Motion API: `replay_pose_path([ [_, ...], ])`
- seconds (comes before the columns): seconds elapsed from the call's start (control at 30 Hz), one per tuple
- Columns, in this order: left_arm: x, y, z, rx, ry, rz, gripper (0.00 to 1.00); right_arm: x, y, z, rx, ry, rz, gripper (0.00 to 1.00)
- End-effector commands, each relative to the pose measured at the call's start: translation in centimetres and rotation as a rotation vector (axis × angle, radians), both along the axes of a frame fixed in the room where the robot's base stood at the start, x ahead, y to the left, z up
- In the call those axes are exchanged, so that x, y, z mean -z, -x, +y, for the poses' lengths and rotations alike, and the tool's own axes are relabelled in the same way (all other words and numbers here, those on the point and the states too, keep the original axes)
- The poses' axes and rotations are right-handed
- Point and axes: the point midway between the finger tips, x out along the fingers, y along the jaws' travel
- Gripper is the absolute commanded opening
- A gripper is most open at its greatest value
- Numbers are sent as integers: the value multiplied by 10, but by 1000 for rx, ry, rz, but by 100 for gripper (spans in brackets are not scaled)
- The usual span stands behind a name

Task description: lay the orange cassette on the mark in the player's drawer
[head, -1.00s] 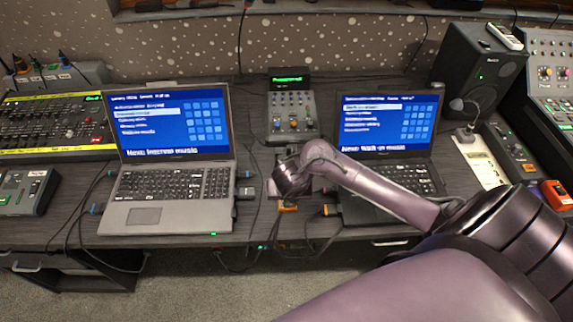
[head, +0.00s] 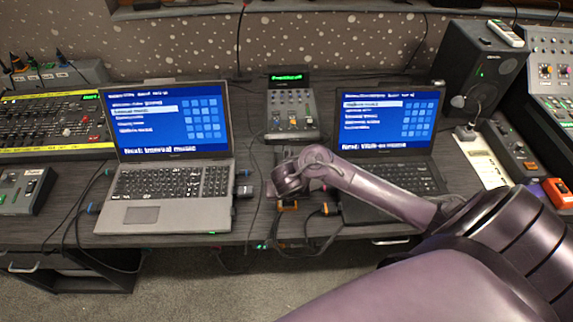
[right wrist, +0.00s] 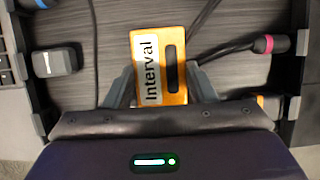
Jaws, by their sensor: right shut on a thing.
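The orange cassette (right wrist: 160,66) has a white label reading "Interval" and a dark slot; in the right wrist view it stands between my right gripper's fingers (right wrist: 160,84). The gripper is shut on it, over the dark wood desk. In the head view my right gripper (head: 287,192) is in the gap between the two laptops, mostly hidden by its own wrist. A bit of orange (head: 289,206) shows just below it; I cannot tell whether that is the cassette. I cannot make out the player's drawer or its mark. My left gripper is not in view.
A silver laptop (head: 178,183) stands left of the gap and a black laptop (head: 400,178) right of it. A small fader unit with a green display (head: 291,112) stands behind. Cables (head: 255,215) and plugs lie around the gap. An orange-red box (head: 558,193) is at the far right.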

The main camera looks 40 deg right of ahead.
Motion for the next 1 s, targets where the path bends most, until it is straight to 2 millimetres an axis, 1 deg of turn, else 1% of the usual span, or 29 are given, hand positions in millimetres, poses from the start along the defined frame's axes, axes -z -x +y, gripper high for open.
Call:
replay_pose_path([
  [0.17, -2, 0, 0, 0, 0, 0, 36, -3, 0, 0, 0, 0, 0, 23],
  [0.27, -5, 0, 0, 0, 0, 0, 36, -9, 0, 0, 0, -1, 0, 23],
  [0.37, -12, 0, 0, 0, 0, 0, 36, -22, -1, 1, 0, -2, -1, 23],
  [0.47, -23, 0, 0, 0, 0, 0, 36, -43, -1, 1, -1, -3, -3, 23],
  [0.57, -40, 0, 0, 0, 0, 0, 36, -72, -2, 1, -1, -3, -5, 23],
  [0.6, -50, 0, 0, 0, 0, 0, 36, -87, -2, 1, 0, -4, -5, 23],
  [0.73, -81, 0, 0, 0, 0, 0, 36, -132, -2, 1, -2, -2, -5, 23],
  [0.9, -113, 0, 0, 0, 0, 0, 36, -167, -1, -1, 0, 2, -1, 23],
  [1.0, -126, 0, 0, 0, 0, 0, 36, -181, 0, 0, -1, 2, 0, 23],
])
